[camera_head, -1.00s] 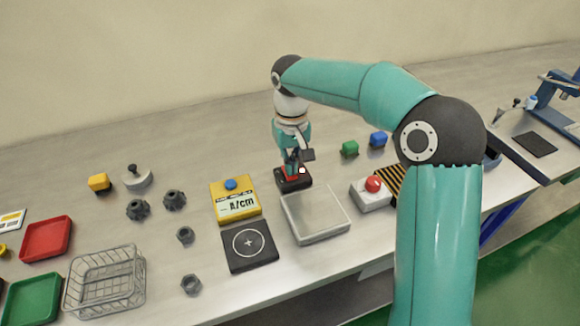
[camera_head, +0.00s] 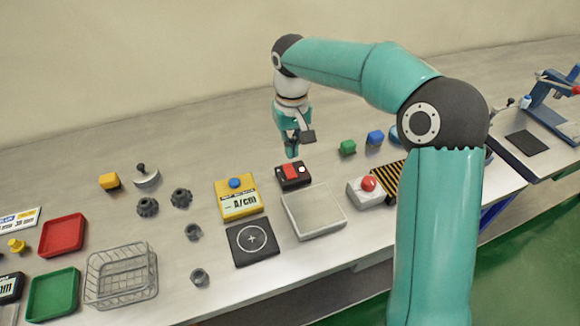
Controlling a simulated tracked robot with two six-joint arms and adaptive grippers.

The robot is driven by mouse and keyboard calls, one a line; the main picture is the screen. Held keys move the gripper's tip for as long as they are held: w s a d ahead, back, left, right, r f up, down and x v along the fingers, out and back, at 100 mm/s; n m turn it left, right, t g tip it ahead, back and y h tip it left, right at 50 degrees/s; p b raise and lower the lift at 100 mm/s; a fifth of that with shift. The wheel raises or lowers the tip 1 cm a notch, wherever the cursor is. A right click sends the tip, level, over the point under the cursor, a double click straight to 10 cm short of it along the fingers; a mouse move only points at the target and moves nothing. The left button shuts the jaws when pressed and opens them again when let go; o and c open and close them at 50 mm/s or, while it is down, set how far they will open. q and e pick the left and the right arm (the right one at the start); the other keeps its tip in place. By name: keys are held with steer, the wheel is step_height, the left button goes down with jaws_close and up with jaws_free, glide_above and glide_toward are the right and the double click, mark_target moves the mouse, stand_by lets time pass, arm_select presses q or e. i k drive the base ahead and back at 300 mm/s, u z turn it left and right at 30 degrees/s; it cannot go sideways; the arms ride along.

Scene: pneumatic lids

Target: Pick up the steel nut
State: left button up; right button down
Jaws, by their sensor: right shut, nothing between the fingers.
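Two small grey nut-like pieces lie on the bench left of centre. One grey nut (camera_head: 193,232) is beside the black pad, and another grey nut (camera_head: 200,277) is nearer the front edge. I cannot tell from their look which one is the steel nut. My right gripper (camera_head: 292,153) is shut and empty, pointing down just above and behind a black box with a red rocker switch (camera_head: 292,174). It is well to the right of and behind both nuts. My left gripper is not in view.
A yellow A/cm device (camera_head: 238,203), a black pad with a crosshair (camera_head: 267,250) and a grey plate (camera_head: 321,225) fill the middle. A wire basket (camera_head: 121,295), red tray (camera_head: 62,236) and green tray (camera_head: 52,294) are at left. Two dark knobbed parts (camera_head: 148,207) lie behind the nuts.

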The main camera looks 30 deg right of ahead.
mark_target(190, 227)
steer(key=k, duration=1)
